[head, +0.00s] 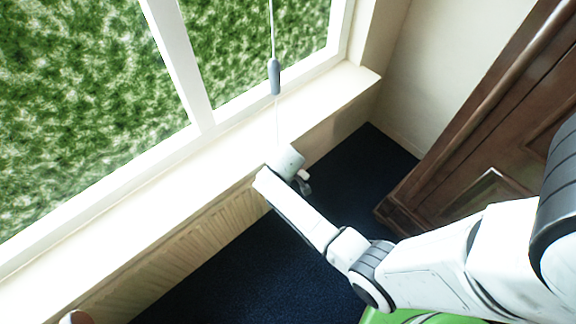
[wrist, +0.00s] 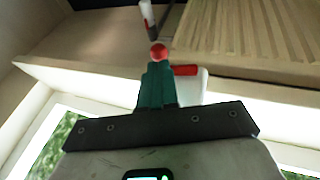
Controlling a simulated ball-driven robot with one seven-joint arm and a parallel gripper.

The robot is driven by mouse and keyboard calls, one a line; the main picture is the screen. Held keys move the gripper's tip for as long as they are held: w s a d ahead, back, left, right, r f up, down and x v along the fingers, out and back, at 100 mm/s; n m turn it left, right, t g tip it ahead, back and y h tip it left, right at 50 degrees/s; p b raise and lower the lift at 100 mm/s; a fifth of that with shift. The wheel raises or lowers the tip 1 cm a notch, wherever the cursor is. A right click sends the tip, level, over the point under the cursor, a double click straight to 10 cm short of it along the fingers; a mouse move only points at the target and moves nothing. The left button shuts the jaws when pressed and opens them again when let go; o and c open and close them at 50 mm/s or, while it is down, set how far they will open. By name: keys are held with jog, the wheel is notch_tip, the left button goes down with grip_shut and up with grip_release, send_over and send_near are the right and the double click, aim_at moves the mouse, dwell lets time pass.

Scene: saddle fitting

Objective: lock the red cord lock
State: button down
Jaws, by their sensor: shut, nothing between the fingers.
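My gripper (wrist: 157,72) shows in the wrist view as two teal fingers, closed together with nothing between them. A red ball (wrist: 158,52) appears right at the fingertips; I cannot tell whether they touch it. A red bar (wrist: 185,70) sits just right of the fingers, on a white block (wrist: 190,86) partly hidden behind them. These red parts look like the cord lock, but its lever position is unclear. In the head view my arm reaches to the front edge of the window sill, and its end hides the lock and the fingertips.
A grey cord pull (head: 274,76) hangs by the window, above my arm's end. The pale sill (head: 130,215) runs along the window over a ribbed panel (head: 185,250). A dark wooden cabinet (head: 470,160) stands at right. The dark blue floor (head: 250,275) is clear.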

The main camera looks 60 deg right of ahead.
jog(key=shift+r, duration=0.15)
jog(key=shift+r+p, duration=0.7)
jog(key=shift+p, duration=0.15)
jog(key=w+p+v, duration=0.2)
jog(key=v, duration=1)
jog(key=shift+w+r+p, duration=0.2)
jog(key=shift+r+p, duration=0.15)
jog(key=shift+r, duration=0.4)
jog(key=shift+d, duration=0.1)
